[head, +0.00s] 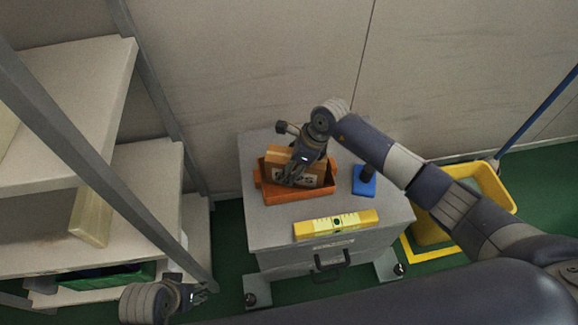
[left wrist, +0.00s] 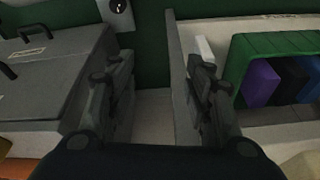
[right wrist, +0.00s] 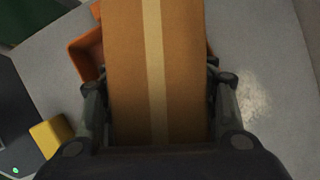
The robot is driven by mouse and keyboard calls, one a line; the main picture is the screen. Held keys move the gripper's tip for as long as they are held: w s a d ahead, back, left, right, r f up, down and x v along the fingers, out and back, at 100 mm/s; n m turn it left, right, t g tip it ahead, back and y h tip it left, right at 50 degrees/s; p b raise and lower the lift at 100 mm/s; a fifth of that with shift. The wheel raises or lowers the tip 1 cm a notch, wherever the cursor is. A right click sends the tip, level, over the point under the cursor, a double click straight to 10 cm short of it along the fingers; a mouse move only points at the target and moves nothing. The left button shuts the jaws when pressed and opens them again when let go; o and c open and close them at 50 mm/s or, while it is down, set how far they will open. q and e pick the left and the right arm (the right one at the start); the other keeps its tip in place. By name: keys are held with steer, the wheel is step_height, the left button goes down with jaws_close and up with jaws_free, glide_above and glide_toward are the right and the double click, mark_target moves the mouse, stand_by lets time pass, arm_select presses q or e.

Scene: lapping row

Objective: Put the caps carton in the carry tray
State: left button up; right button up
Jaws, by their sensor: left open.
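The caps carton (head: 317,179) is a brown box with dark lettering and a pale tape strip, seen close up in the right wrist view (right wrist: 130,60). It is within the outline of the orange carry tray (head: 300,197) on the grey cabinet top. Its lower edge is hidden behind the tray's front wall, so I cannot tell if it rests on the floor. The tray also shows beside the carton in the right wrist view (right wrist: 87,55). My right gripper (head: 293,178) has a finger against each side of the carton. My left gripper (head: 203,293) is open and empty, low beside the shelf.
A yellow level (head: 336,224) lies along the cabinet's front edge. A blue block with a dark knob (head: 363,184) is right of the tray. A yellow bin (head: 487,183) stands on the floor at right. Shelving (head: 150,190) with a green crate (left wrist: 242,70) is at left.

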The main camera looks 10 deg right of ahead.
steer(key=shift+o, duration=0.8)
steer(key=shift+r, duration=0.2)
steer(key=p+v, duration=0.2)
steer(key=v, duration=1)
steer(key=shift+s+f, duration=0.1)
arm_select(q)
step_height(320, 180, down, 7)
steer(key=shift+s+f, duration=0.15)
steer(key=shift+s, duration=0.15)
